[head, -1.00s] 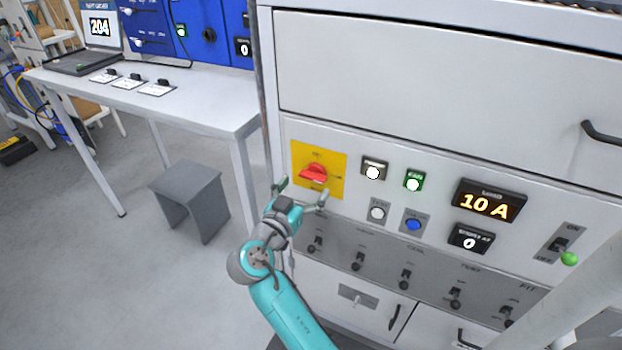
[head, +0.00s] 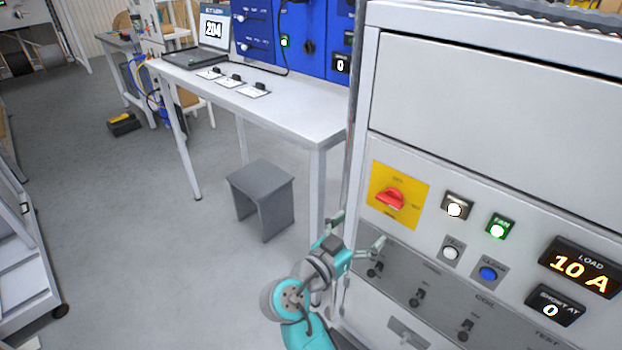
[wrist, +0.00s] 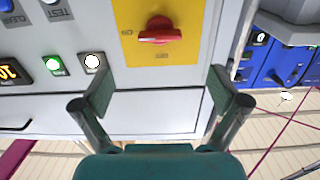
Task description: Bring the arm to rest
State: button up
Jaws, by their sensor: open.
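My gripper (head: 357,232) is open and empty in the head view, in front of the grey-white cabinet's control panel, just below and left of the red rotary switch (head: 391,199) on its yellow plate. In the wrist view my gripper (wrist: 163,95) also shows open, with its two fingers apart and nothing between them. The red switch (wrist: 160,31) lies beyond the fingertips there, at the top, with its handle roughly level across the picture. No contact between the fingers and the panel shows.
The cabinet (head: 480,110) fills the right side. Its display (head: 580,268) reads "LOAD 10 A". A white table (head: 270,112) with a laptop and blue panel stands behind left. A grey stool (head: 262,195) sits below it. A wheeled rack (head: 25,260) is far left. Floor between is clear.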

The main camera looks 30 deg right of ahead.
jog(key=shift+f, duration=0.1)
jog(key=s+a+f+n+t+y, duration=0.1)
jog(key=s+f+n+t+y, duration=0.1)
jog(key=f+n+t+y, duration=0.3)
jog(key=s+a+f+n+y, duration=0.15)
jog(key=f+n, duration=0.25)
jog(key=f, duration=0.4)
jog(key=s+a+f+n+t+y, duration=0.1)
jog(key=s+a+f+n+y, duration=0.45)
jog(key=s+f, duration=0.4)
jog(key=s+a+r+t+y, duration=0.15)
jog(key=s+a+y, duration=0.3)
jog(key=s, duration=0.85)
jog(key=s+a+r+t, duration=0.1)
jog(key=s+r, duration=0.7)
jog(key=s, duration=0.2)
jog(key=shift+s+r, duration=0.15)
jog(key=shift+r, duration=0.25)
jog(key=shift+y, duration=0.25)
